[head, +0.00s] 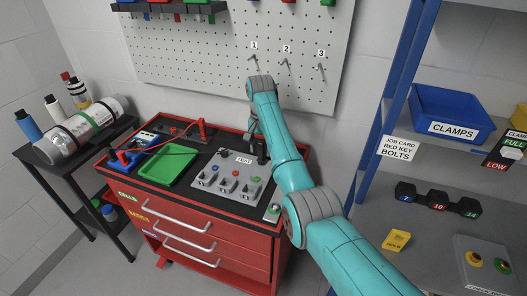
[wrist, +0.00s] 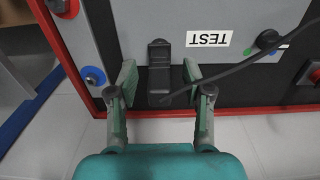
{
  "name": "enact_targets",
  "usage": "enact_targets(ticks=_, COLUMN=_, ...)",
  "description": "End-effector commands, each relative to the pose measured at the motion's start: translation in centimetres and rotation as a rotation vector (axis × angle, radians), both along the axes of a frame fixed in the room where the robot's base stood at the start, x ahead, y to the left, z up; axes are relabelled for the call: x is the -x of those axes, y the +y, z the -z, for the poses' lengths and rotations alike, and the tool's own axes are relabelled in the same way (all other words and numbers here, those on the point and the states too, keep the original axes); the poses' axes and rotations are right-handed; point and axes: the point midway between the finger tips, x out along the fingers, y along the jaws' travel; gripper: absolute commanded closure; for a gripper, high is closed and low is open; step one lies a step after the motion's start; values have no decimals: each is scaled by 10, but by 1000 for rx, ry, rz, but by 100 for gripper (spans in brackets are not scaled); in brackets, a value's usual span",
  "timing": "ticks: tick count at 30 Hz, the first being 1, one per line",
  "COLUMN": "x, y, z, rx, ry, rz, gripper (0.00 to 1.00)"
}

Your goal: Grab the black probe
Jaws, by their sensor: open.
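The black probe (wrist: 159,66) stands out as a dark, blocky shape beside the white TEST label in the wrist view. A dark cable runs from near its lower end up to the right. My gripper (wrist: 160,76) is open, with one green-padded finger on each side of the probe and a gap visible on both sides. In the head view, my gripper (head: 253,138) is over the back right of the red cabinet's top, and a dark upright shape, likely the probe (head: 262,153), shows beside it, partly hidden by my arm.
The grey test panel (head: 225,176) with knobs lies just in front of my gripper. A green tray (head: 170,165) and a blue meter (head: 125,160) with a red lead are to the left on the red cabinet (head: 200,240). A pegboard (head: 200,50) rises behind. A blue-framed shelf stands right.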

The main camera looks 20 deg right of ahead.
Motion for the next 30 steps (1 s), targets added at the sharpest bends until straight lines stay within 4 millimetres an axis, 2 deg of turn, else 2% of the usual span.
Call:
enact_targets(ticks=7, x=0, y=1, z=2, rx=0, ry=-1, rz=0, gripper=50)
enact_targets(ticks=13, x=0, y=1, z=2, rx=0, ry=-1, rz=0, gripper=100)
enact_targets(ticks=24, x=0, y=0, z=0, rx=0, ry=-2, rz=0, gripper=100)
enact_targets(ticks=26, x=-1, y=-1, z=-5, rx=0, ry=-3, rz=0, gripper=100)
enact_targets(ticks=30, x=-4, y=-5, z=-27, rx=0, ry=-5, rz=0, gripper=100)
